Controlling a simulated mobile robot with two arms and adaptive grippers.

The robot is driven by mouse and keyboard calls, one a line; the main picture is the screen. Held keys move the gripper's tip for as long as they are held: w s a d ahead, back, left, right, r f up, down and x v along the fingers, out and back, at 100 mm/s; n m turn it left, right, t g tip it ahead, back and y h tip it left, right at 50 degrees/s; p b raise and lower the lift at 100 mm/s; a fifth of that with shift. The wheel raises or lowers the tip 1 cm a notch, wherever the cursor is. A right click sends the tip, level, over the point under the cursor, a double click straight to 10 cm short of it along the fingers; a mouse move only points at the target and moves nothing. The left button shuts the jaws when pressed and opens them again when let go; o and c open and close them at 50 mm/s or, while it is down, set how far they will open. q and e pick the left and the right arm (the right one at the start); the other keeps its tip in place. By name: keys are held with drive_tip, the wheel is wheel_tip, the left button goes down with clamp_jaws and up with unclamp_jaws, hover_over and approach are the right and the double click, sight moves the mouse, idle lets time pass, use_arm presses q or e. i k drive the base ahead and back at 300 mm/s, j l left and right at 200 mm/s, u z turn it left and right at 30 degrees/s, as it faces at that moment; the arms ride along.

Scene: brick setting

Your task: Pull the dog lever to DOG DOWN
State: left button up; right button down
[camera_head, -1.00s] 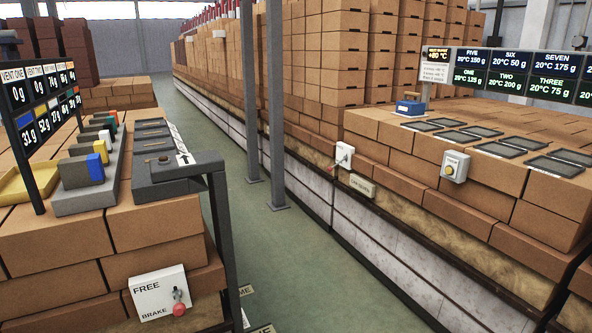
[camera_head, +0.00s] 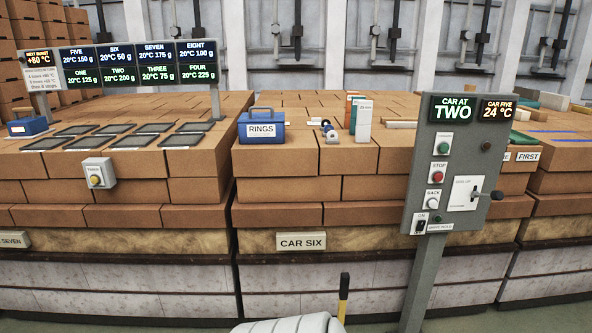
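The dog lever (camera_head: 487,195) is a short dark lever with a black knob on a white plate (camera_head: 464,193). The plate is on the lower right of the grey control panel (camera_head: 414,180), which stands on a post at the right of the head view. The lever points roughly sideways to the right. The small lettering on the plate is hard to read; the upper line looks like "DOG UP". Neither of my grippers is in view, and nothing is touching the lever.
The panel also has a green button (camera_head: 443,148), a red STOP button (camera_head: 438,178) and a white button (camera_head: 433,203). Behind it are brick-loaded cars, one labelled CAR SIX (camera_head: 301,242). A black and yellow handle (camera_head: 343,297) stands upright at the bottom centre.

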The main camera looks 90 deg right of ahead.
sight(497, 195)
drive_tip(key=z, duration=3.85)
